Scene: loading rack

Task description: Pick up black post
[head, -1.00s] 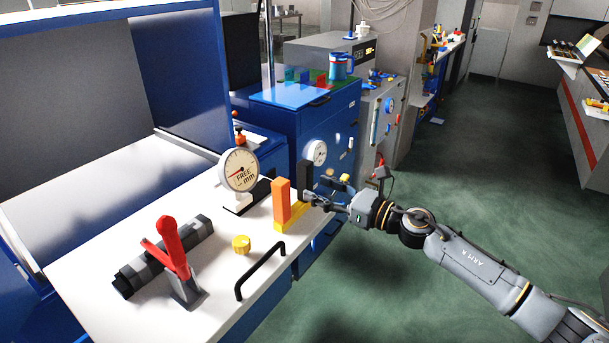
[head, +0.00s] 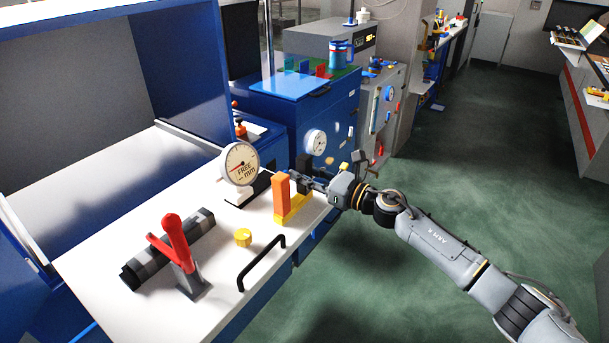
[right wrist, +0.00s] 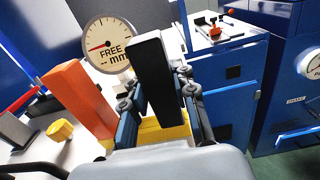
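The black post (head: 304,164) stands upright on the far end of the yellow base (head: 291,212), behind the orange post (head: 282,196). My right gripper (head: 303,180) is at the black post, low against its side. In the right wrist view the black post (right wrist: 156,75) rises between the two fingers of my right gripper (right wrist: 163,104). The fingers are apart, one on each side, with yellow base showing in a gap beside the left finger. My left gripper is not in view.
The dial gauge (head: 240,163) stands close behind the posts. The orange post also stands close by in the right wrist view (right wrist: 80,97). A yellow knob (head: 243,237), a black handle (head: 262,262) and a red-handled clamp (head: 177,245) are on the white worktop.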

